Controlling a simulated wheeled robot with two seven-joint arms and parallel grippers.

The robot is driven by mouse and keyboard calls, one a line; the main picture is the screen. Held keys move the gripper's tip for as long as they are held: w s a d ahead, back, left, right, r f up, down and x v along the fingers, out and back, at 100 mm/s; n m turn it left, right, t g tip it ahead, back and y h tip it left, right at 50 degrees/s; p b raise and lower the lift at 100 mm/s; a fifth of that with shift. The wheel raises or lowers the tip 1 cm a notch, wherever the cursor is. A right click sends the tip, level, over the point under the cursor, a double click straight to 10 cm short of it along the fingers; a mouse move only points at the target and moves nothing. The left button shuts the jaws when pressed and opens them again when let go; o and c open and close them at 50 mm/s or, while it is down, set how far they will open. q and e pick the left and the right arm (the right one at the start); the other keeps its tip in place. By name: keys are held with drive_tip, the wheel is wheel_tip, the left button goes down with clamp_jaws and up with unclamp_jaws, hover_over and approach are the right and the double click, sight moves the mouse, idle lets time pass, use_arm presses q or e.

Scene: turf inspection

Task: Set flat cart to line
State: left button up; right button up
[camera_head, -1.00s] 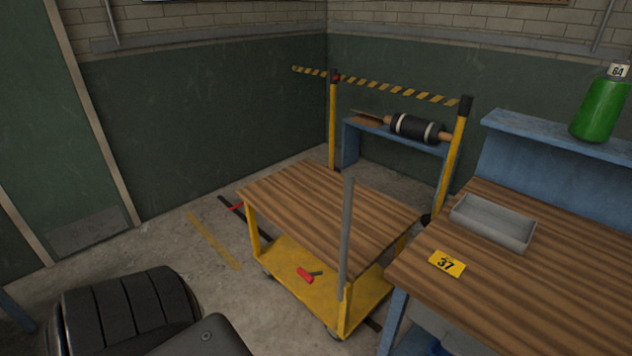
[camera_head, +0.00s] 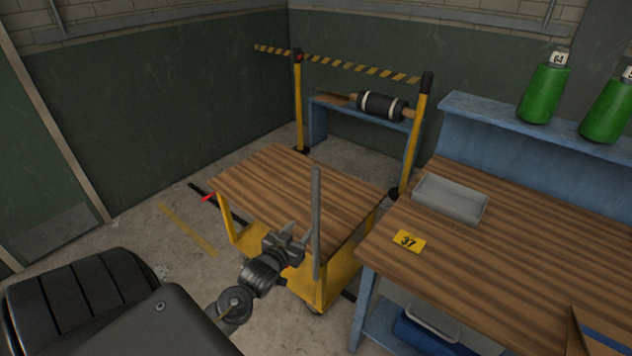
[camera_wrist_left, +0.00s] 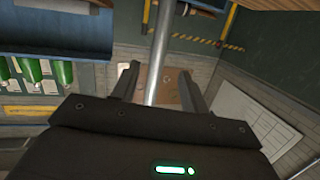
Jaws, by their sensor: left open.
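The flat cart (camera_head: 290,190) has a striped wooden top, a yellow frame and a lower yellow deck. A grey upright bar (camera_head: 316,225) stands at its near side. A worn yellow line (camera_head: 187,228) is on the floor to the left of the cart, apart from it. My left gripper (camera_head: 296,243) is open at the cart's near side, just left of the bar. In the left wrist view the bar (camera_wrist_left: 160,50) runs between the open fingers; I cannot tell whether they touch it. The gripper hides part of the frame and lower deck. My right gripper is not in view.
A workbench (camera_head: 500,250) with a grey tray (camera_head: 450,199) and yellow 37 tag (camera_head: 409,241) stands close on the cart's right. A striped barrier (camera_head: 340,64) on yellow posts and a blue stand (camera_head: 318,122) are behind. The floor to the left is fairly clear.

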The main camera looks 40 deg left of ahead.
use_arm(q)
drive_tip(key=t, duration=0.2)
approach(314, 189)
drive_tip(key=w+p, duration=0.1)
drive_tip(key=w, duration=0.2)
drive_tip(key=w+a, duration=0.1)
drive_tip(key=w, duration=0.2)
drive_tip(key=w+a+p, duration=0.1)
drive_tip(key=w, duration=0.3)
drive_tip(key=shift+a+r+p, duration=0.1)
drive_tip(key=shift+r+p, duration=0.05)
drive_tip(key=shift+p, duration=0.2)
drive_tip(key=shift+w+a, duration=0.1)
drive_tip(key=shift+w, duration=0.45)
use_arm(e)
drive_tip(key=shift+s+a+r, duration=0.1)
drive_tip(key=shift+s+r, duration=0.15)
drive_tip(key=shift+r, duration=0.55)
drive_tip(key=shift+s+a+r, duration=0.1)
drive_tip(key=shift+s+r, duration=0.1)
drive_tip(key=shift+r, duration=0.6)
use_arm(q)
drive_tip(key=shift+c, duration=0.5)
clamp_jaws()
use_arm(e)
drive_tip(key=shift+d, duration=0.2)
